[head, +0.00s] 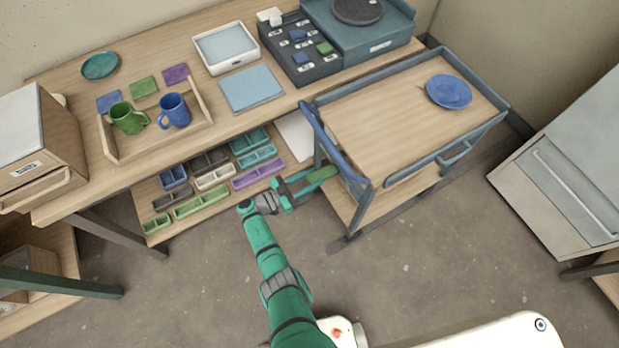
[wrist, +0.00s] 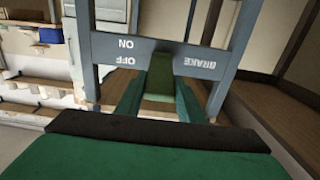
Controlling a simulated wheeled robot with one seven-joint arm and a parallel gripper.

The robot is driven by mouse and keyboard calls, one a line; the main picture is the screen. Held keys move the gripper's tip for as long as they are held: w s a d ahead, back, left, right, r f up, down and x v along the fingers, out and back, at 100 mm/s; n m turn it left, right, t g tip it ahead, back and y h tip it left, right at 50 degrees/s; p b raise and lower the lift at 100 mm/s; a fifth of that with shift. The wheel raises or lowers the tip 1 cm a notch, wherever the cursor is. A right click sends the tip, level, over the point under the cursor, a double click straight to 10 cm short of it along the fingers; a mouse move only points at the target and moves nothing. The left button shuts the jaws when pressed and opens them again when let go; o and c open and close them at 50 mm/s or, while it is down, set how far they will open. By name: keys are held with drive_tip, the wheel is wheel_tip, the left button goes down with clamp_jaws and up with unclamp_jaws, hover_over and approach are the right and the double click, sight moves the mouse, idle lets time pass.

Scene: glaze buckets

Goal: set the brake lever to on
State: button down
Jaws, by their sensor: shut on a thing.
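The brake lever is a dark green bar, seen in the wrist view (wrist: 158,82) and at the cart's left end in the head view (head: 321,174). My gripper (head: 300,186) reaches it from the left, and its teal fingers are shut on the lever, one on each side (wrist: 158,98). The blue-grey brake panel (wrist: 158,58) carries upside-down labels: ON, OFF and BRAKE. In the wrist view the lever stands between the OFF and BRAKE labels. I cannot tell exactly which setting it is at. My gripper hides the lever's near end.
The cart (head: 400,115) has a wooden top with a blue plate (head: 448,91). The wooden workbench (head: 190,55) stands to its left, with several small bins on its lower shelf (head: 160,225). A grey-fronted cabinet (head: 570,180) stands at right. Floor (head: 420,265) is clear in front.

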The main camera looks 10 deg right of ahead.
drive_tip(key=shift+s+d+f, duration=0.15)
drive_tip(key=shift+s+f, duration=0.05)
drive_tip(key=c, duration=1.4)
unclamp_jaws()
drive_tip(key=shift+c, duration=0.2)
drive_tip(key=shift+o, duration=1.2)
drive_tip(key=shift+w+r, duration=0.1)
drive_tip(key=v, duration=1.1)
drive_tip(key=shift+w, duration=0.1)
